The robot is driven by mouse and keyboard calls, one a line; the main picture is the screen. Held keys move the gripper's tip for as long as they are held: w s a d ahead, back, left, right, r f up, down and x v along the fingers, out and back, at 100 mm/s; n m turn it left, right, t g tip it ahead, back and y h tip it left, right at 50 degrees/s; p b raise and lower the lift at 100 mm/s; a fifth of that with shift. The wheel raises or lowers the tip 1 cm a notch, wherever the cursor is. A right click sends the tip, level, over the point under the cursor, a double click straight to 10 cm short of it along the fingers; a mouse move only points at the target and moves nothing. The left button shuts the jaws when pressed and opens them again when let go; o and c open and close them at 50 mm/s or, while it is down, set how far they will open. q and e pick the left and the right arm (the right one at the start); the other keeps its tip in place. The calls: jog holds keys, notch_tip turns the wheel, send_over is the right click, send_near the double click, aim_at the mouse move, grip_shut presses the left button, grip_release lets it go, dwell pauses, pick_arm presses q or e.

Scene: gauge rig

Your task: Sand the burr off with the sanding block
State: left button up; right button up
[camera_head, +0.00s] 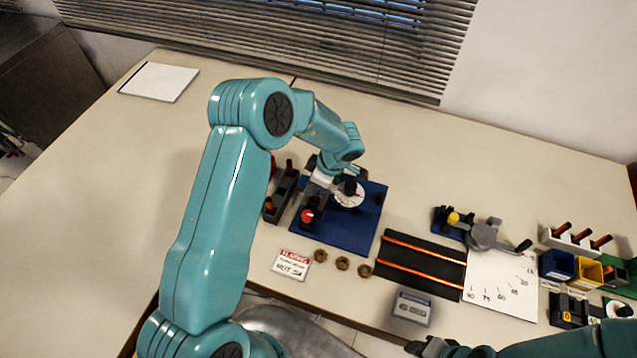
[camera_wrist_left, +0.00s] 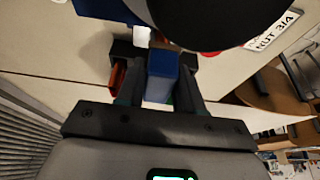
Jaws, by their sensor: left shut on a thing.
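My left gripper (camera_head: 318,186) is over the left edge of a blue board (camera_head: 345,232), near a white dial (camera_head: 349,195). In the left wrist view its fingers (camera_wrist_left: 160,78) are shut on a blue block (camera_wrist_left: 162,66) with a greyer lower part; I cannot tell if this is the sanding block. A grey block with a blue band (camera_head: 411,306) lies near the front edge. A black plate with two copper-coloured rods (camera_head: 420,264) lies right of the blue board. I cannot make out the burr. A dark end (camera_head: 432,346) of my right arm shows at the bottom edge; its jaws are unclear.
A red knob (camera_head: 307,216) stands on the blue board's left side. Several brass nuts (camera_head: 342,263) and a sign (camera_head: 291,265) lie in front. A marked white sheet (camera_head: 502,285), a blue bin (camera_head: 556,265) and a yellow bin (camera_head: 588,271) are right. The far-left table is mostly clear.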

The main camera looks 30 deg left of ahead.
pick_arm(q)
jog(key=shift+s+f, duration=0.1)
jog(key=shift+f, duration=0.1)
jog(key=shift+w+d, duration=0.2)
jog(key=shift+d, duration=0.6)
jog(key=shift+w+d, duration=0.2)
jog(key=shift+d, duration=0.55)
jog(key=shift+a, duration=0.15)
jog(key=shift+s+a, duration=0.2)
jog(key=shift+a, duration=0.55)
jog(key=shift+s+a, duration=0.2)
jog(key=shift+a, duration=0.5)
jog(key=shift+d, duration=0.15)
jog(key=shift+w+d, duration=0.2)
jog(key=shift+d, duration=0.5)
